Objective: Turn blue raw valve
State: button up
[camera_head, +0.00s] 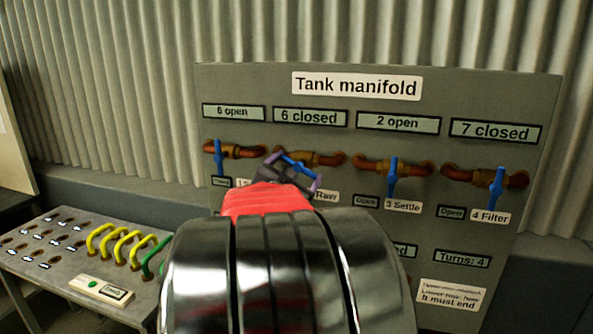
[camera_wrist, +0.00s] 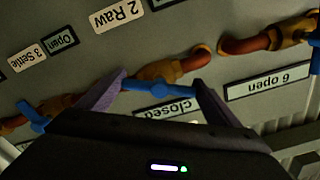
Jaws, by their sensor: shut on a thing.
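The blue Raw valve handle (camera_head: 290,161) is on the second orange pipe from the left on the Tank manifold panel. It lies slanted in the head view. My gripper (camera_head: 295,170), with purple fingers, is shut on this handle, one finger towards each end. In the wrist view the handle (camera_wrist: 152,88) spans between the two fingers of my gripper (camera_wrist: 160,80), below the upside-down "2 Raw" label (camera_wrist: 118,15). The display (camera_head: 310,118) above this valve reads "6 closed". My red and silver arm hides the lower middle of the panel.
The other blue handles, leftmost (camera_head: 219,158), Settle (camera_head: 392,177) and Filter (camera_head: 497,187), hang roughly upright on neighbouring pipes. A "Turns: 4" display (camera_head: 462,259) is at lower right. A grey console (camera_head: 65,268) with yellow and green loops stands at lower left.

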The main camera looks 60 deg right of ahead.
jog(key=shift+n, duration=0.3)
jog(key=shift+s+n, duration=0.15)
jog(key=shift+n, duration=2.45)
jog(key=o, duration=0.9)
jog(key=shift+a, duration=0.15)
jog(key=a, duration=0.4)
jog(key=s+a, duration=0.1)
jog(key=a, duration=0.4)
jog(key=s+a, duration=0.1)
jog(key=a, duration=0.3)
jog(key=shift+a+f, duration=0.1)
jog(key=shift+a, duration=0.1)
